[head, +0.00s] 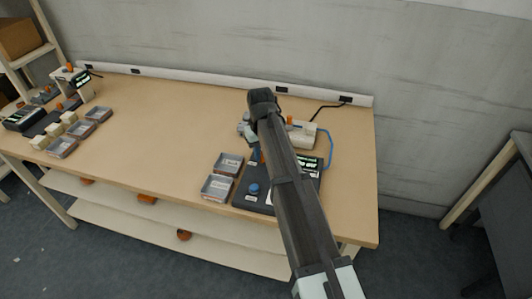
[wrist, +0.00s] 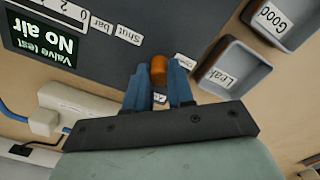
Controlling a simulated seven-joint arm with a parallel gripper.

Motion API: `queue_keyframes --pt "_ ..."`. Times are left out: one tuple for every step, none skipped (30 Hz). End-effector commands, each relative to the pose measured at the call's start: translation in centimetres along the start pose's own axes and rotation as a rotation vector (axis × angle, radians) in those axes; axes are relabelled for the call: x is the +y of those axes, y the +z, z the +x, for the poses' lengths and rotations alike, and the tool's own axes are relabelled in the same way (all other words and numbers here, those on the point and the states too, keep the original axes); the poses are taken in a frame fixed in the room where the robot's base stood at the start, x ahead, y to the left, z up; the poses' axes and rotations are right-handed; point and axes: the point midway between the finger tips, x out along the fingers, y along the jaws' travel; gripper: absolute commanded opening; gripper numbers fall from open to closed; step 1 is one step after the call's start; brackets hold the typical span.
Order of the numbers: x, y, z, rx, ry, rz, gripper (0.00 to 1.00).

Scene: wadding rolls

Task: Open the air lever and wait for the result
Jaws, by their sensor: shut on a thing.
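In the wrist view my gripper (wrist: 159,84) has its two blue fingers shut on the orange air lever (wrist: 158,69), whose rounded end shows between the fingertips. A "Shut" label (wrist: 128,35) is beside the lever. Another small label (wrist: 184,61) on its other side is too cut off to read. The valve test display (wrist: 45,42) reads "No air" and appears upside down. In the head view my arm covers most of the dark test panel, and the lit display (head: 308,162) shows at its right.
Two grey trays marked "Leak" (wrist: 237,87) and "Good" (wrist: 309,31) sit beside the panel. The panel has a blue knob (head: 253,188). A pale box (head: 302,134) with a blue hose (head: 330,148) stands behind. The middle of the table (head: 160,125) is clear.

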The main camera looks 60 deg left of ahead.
Motion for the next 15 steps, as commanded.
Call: queue_keyframes --pt "-0.2 -0.2 0.0 -0.001 0.0 0.038 0.0" --pt "-0.3 -0.4 0.0 -0.001 0.0 0.064 0.0" --pt "-0.4 -0.5 0.0 -0.001 -0.001 0.097 0.0" --pt "-0.5 -0.6 0.0 -0.001 -0.001 0.121 0.0" --pt "-0.5 -0.7 0.0 -0.002 0.0 0.145 0.0" --pt "-0.6 -0.8 0.0 -0.002 0.0 0.175 0.0" --pt "-0.7 -0.9 0.0 -0.002 0.0 0.196 0.0" --pt "-0.7 -1.0 0.0 -0.002 0.0 0.215 0.0" --pt "-0.8 -1.1 0.0 -0.002 0.0 0.24 0.0" --pt "-0.9 -1.2 0.0 -0.002 0.0 0.259 0.0" --pt "-0.9 -1.3 0.0 -0.002 0.0 0.274 0.0" --pt "-0.9 -1.4 0.0 -0.002 0.0 0.295 0.0" --pt "-1.0 -1.4 0.0 -0.002 0.0 0.309 0.0" --pt "-1.0 -1.5 0.0 -0.003 0.0 0.322 0.0" --pt "-1.1 -1.6 0.0 -0.003 0.0 0.337 0.0"
